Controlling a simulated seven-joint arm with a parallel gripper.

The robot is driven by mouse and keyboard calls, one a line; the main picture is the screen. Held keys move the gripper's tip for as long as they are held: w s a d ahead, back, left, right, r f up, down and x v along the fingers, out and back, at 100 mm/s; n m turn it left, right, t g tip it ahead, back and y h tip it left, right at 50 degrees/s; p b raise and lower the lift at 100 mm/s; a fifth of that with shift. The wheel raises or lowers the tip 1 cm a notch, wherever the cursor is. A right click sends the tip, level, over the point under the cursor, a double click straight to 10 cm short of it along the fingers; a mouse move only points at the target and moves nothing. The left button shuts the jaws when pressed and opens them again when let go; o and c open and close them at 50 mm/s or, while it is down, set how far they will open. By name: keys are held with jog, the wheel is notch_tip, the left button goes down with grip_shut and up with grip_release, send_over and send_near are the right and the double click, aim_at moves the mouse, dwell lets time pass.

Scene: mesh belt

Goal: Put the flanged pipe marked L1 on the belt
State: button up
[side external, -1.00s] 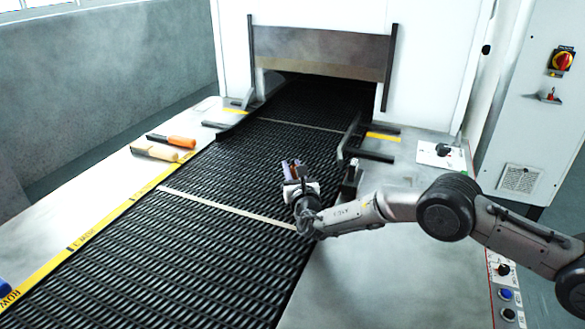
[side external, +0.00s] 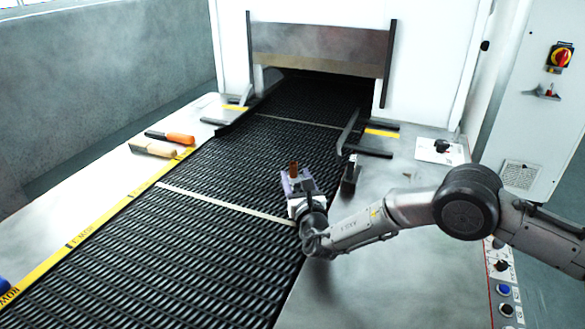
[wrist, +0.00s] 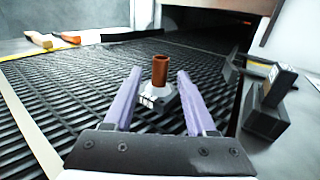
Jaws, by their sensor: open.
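The flanged pipe (wrist: 160,70) has a copper-brown tube standing upright from a pale flange. It stands on the dark mesh belt (wrist: 80,90); dark marks show on the flange front, too small to read. In the side view the pipe (side external: 293,168) shows at the far end of my gripper, over the belt's right part. My gripper (wrist: 160,73) is open, with one purple finger on each side of the pipe. Visible gaps separate the fingers from the tube. In the side view my gripper (side external: 297,182) is low over the belt, partly hiding the flange.
A dark bracket or block (wrist: 268,105) stands close to the right of the belt. Guide rails (side external: 368,150) stand beyond it. An orange-handled tool (side external: 180,139) and a wooden-handled brush (side external: 153,150) lie on the left ledge. The oven opening (side external: 320,82) is at the back; the near belt is clear.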

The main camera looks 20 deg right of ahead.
jog(key=s, duration=0.2)
jog(key=s+a, duration=0.1)
jog(key=s, duration=0.2)
jog(key=shift+s, duration=0.25)
jog(key=s+d+r+m+g+h, duration=0.25)
jog(key=d+r+m, duration=0.2)
jog(key=d, duration=0.25)
jog(key=s+d+r+m+g+h, duration=0.25)
jog(key=s+d+r+m, duration=0.2)
jog(key=d, duration=0.35)
jog(key=s+d+r+m+g+h, duration=0.2)
jog(key=s+d+r+m+g, duration=0.1)
jog(key=d+m, duration=0.3)
jog(key=s+d+r+m+g+y, duration=0.2)
jog(key=s+d+m+g, duration=0.45)
jog(key=s, duration=0.85)
jog(key=s+a+f+m+t+y, duration=0.1)
jog(key=s+m+y, duration=0.3)
jog(key=s, duration=0.5)
jog(key=s+a+f+m+t+y, duration=0.1)
jog(key=s+a+m+y, duration=0.3)
jog(key=s+m, duration=0.4)
jog(key=shift+s+a+f, duration=0.15)
jog(key=shift+s+f, duration=0.1)
jog(key=shift+s, duration=0.35)
